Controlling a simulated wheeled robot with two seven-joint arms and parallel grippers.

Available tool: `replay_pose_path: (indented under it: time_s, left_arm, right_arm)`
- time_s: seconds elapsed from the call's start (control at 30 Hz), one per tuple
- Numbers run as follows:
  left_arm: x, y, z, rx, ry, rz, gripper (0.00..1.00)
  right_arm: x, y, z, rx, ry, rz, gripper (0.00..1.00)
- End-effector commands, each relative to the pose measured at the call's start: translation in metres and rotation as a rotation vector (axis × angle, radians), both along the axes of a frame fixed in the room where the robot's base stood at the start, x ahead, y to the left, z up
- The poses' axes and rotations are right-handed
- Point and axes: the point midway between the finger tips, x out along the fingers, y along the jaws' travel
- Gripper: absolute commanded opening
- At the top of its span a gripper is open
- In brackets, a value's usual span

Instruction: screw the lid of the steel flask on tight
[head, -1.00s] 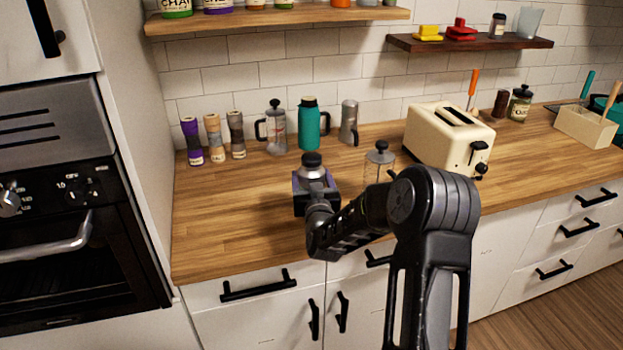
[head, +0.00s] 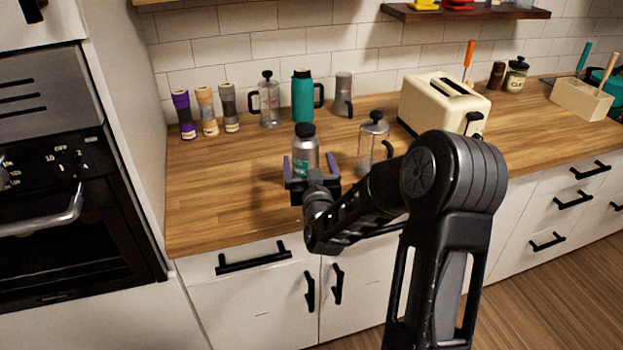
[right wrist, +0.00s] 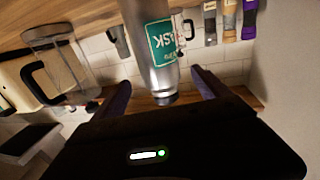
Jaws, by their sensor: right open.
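The steel flask (head: 305,158) stands upright on the wooden counter, with its black lid (head: 305,130) seated on top. Its silver body and green label also show upside down in the right wrist view (right wrist: 153,50). My right gripper (head: 310,166) is open on the near side of the flask, below the lid. Its purple fingers are spread to either side of the flask, with gaps on both sides in the wrist view (right wrist: 160,80). The wrist hides the flask's lower part in the head view. I cannot tell how tight the lid is. My left gripper is not visible.
A glass French press (head: 373,145) stands close to the right of the flask, near my forearm. Behind are grinders (head: 207,111), another press (head: 268,101), a teal flask (head: 303,97) and a grey mug-like vessel (head: 343,95). A cream toaster (head: 440,105) stands right. The left front counter is clear.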

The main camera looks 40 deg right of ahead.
Motion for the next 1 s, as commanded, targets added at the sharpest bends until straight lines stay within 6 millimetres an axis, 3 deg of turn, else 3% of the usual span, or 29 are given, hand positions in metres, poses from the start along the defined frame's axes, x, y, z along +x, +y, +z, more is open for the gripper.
replay_pose_path:
  time_s: [0.13,0.33,1.0]
  left_arm:
    - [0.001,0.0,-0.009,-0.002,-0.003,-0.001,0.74]
    - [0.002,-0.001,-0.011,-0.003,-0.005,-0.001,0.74]
    - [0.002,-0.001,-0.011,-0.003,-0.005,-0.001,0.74]
  right_arm:
    - [-0.025,0.014,-0.001,0.0,-0.001,0.0,0.86]
    - [-0.044,0.024,0.0,0.0,0.0,0.0,0.86]
    - [-0.046,0.026,0.0,0.0,0.0,0.0,0.86]
